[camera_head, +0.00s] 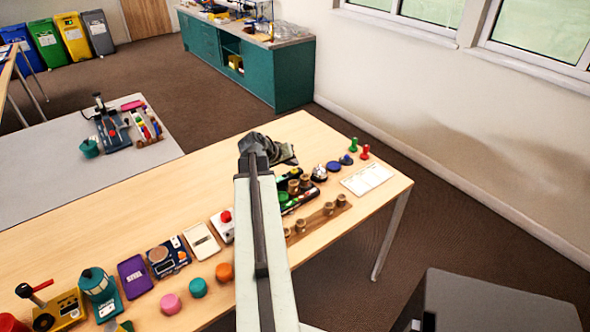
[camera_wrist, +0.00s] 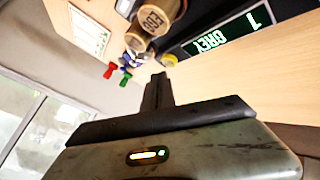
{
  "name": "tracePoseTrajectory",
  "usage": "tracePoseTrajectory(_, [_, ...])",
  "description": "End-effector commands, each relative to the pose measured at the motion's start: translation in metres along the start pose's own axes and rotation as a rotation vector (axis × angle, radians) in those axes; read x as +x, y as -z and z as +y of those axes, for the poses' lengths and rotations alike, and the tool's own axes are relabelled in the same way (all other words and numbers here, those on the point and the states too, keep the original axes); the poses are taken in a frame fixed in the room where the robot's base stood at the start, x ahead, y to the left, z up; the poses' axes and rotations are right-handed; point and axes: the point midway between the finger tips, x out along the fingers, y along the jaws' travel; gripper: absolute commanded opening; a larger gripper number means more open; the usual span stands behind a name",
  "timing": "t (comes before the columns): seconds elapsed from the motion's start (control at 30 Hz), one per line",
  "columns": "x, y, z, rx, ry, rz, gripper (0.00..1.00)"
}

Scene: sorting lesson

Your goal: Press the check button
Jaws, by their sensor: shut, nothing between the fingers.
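My gripper (camera_head: 268,150) is shut and empty, held above the table near its far edge. In the wrist view its dark fingers (camera_wrist: 158,88) are together and touch nothing. A red button on a white box (camera_head: 226,217) sits left of my arm; no label on it is readable, so I cannot tell whether it is the check button. A silver dome (camera_head: 319,172) and a blue round piece (camera_head: 333,166) stand right of my gripper. My arm hides part of the table's middle.
Brass weights in a wooden rack (camera_head: 318,217), a white card (camera_head: 367,179), and green (camera_head: 353,145) and red (camera_head: 365,152) pegs stand on the table's right side.

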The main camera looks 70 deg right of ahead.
Motion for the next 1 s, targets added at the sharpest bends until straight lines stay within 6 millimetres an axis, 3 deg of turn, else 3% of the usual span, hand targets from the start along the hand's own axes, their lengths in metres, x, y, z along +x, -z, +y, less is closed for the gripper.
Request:
tracePoseTrajectory(0.53, [-0.035,0.026,0.025,0.000,0.000,0.000,0.00])
tracePoseTrajectory(1.0, [-0.035,0.025,0.025,0.000,0.000,0.000,0.00])
